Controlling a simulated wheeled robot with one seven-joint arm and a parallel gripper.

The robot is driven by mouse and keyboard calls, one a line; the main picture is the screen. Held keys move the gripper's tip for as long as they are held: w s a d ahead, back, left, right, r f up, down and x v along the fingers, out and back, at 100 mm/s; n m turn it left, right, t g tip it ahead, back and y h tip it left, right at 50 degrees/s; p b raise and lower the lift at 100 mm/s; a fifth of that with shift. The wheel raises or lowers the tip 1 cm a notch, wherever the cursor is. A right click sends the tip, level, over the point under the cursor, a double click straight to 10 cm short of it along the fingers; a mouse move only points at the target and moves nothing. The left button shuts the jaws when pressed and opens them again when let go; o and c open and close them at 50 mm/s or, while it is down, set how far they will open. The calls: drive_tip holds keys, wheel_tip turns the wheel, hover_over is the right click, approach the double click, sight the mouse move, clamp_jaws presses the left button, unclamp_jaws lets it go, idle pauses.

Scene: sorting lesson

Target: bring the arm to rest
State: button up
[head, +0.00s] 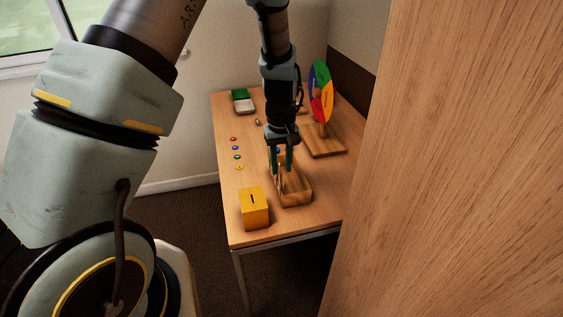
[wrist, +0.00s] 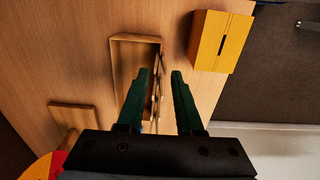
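My gripper (head: 281,160) points down over the table, above the left part of a wooden tray. In the wrist view my gripper's two green fingers (wrist: 163,80) stand apart with a gap between them, and no held thing shows in the gap. The wooden tray (head: 296,202) is an open box with thin sticks in it; it also shows beyond the fingers in the wrist view (wrist: 136,38). My fingers hide part of the tray and its contents. I cannot tell how high the fingertips are above it.
A yellow box with a slot (head: 254,212) stands at the table's (head: 235,225) front. Several small coloured rings (head: 236,157) lie in a row at left. A coloured wheel (head: 320,92) on a wooden base stands at right. A green and white box (head: 243,101) is at back. A wooden panel (head: 470,160) fills the right.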

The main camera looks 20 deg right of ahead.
drive_tip(key=shift+f+b, duration=0.55)
drive_tip(key=shift+f, duration=0.75)
clamp_jaws()
drive_tip(key=shift+r, duration=0.1)
wheel_tip(320, 180, up, 5)
drive_tip(key=p, duration=0.3)
drive_tip(key=shift+p, duration=0.4)
